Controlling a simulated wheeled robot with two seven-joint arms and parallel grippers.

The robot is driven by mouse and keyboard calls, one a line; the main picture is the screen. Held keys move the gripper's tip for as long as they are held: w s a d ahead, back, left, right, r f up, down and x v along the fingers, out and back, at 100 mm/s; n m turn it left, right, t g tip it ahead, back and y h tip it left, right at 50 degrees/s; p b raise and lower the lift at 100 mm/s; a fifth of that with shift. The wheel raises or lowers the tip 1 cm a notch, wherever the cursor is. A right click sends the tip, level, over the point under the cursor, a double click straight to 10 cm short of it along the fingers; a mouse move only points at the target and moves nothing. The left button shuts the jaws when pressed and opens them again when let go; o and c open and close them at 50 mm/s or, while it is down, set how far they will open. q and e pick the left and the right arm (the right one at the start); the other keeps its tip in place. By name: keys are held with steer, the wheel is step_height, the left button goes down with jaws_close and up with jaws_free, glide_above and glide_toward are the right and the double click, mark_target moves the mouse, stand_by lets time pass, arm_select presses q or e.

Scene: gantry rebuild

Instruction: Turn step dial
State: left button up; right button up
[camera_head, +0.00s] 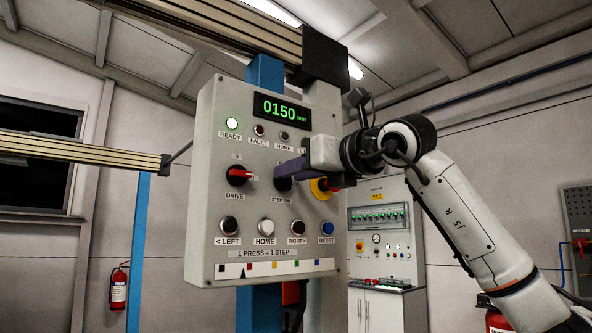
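The grey control panel (210,145) fills the middle of the head view. The step dial (283,184) sits above the "STEP mm" label, dark and mostly hidden by my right gripper (287,171). The gripper comes in from the right, and its dark fingers are at the dial. I cannot tell whether they touch it or how far they are apart. My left gripper is out of view.
Left of the dial is the red DRIVE switch (239,174). Close on its right, behind my gripper, is a red and yellow emergency stop (320,188). Below are the LEFT (229,224), HOME (266,227), RIGHT (298,227) and RESET (327,228) buttons. A second cabinet (378,265) stands behind.

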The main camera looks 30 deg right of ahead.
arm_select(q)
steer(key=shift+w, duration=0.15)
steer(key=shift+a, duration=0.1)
arm_select(e)
jaws_close()
steer(key=shift+m, duration=0.3)
arm_select(q)
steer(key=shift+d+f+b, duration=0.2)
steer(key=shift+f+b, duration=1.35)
steer(key=shift+b, duration=0.8)
arm_select(e)
steer(key=shift+w+d+f+m, duration=0.1)
steer(key=shift+d+f+m, duration=0.1)
steer(key=shift+m, duration=2.65)
steer(key=shift+s+d+f+m, duration=0.1)
steer(key=shift+d+f+m, duration=0.1)
steer(key=shift+m, duration=2.7)
steer(key=shift+w+d+f+m, duration=0.1)
steer(key=shift+d+f+m, duration=0.1)
steer(key=shift+m, duration=2.65)
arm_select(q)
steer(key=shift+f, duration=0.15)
arm_select(e)
jaws_free()
